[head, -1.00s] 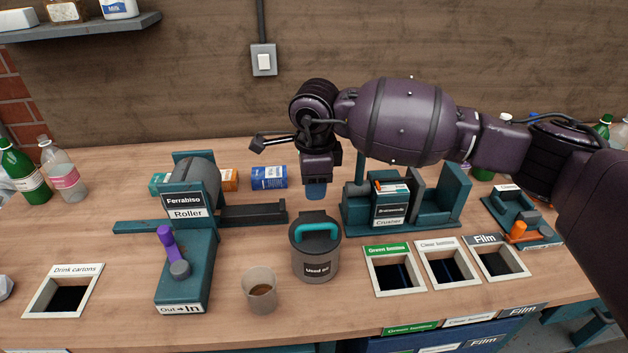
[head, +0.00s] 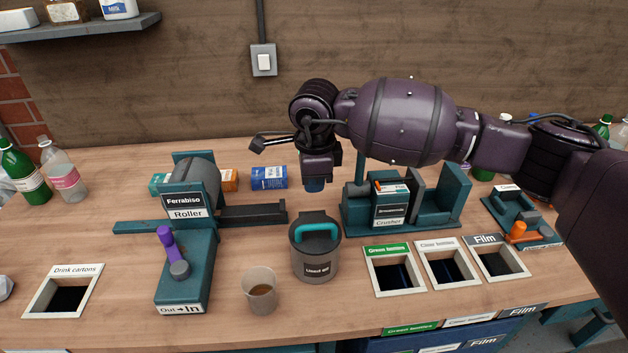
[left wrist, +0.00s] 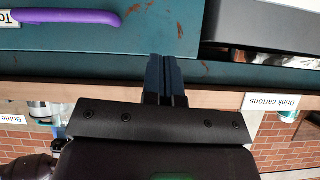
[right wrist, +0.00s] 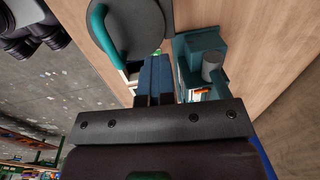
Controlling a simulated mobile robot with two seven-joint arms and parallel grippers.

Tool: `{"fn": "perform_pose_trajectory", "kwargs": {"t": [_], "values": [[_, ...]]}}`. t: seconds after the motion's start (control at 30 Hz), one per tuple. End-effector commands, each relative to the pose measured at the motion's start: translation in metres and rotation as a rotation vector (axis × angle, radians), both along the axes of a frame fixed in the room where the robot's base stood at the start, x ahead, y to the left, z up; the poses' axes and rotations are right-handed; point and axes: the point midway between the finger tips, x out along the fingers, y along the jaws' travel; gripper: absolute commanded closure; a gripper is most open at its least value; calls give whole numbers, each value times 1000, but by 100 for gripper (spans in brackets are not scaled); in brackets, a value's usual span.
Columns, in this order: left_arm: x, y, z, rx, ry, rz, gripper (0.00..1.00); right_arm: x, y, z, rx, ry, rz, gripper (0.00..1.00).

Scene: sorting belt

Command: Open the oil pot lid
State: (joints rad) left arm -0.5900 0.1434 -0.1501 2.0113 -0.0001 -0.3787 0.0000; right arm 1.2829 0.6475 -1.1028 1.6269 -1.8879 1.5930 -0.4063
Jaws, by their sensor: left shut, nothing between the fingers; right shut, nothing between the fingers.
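The grey oil pot (head: 315,264), labelled as used oil, stands upright on the workbench in the head view. Its round dark lid (head: 318,217) sits on top, with a teal arched handle (head: 316,231). My right gripper (head: 315,187) is shut and empty, pointing down behind the pot and apart from it. In the right wrist view the shut fingers (right wrist: 154,72) appear beside the lid (right wrist: 143,28) and its handle (right wrist: 101,30). My left gripper is outside the head view. In the left wrist view its fingers (left wrist: 164,78) are shut and empty.
Framed openings (head: 397,290) lie right of the pot. Cartons (head: 268,179) lie behind.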

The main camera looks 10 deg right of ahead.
Motion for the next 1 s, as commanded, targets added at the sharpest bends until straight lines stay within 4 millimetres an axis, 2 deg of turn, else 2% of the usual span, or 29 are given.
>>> {"fn": "perform_pose_trajectory", "kwargs": {"t": [0.83,1.0], "values": [[-1,0,0,0,2,0,100,0,0,0,0,0,0,99],[-1,0,-1,0,2,0,100,0,0,0,0,0,0,73]]}}
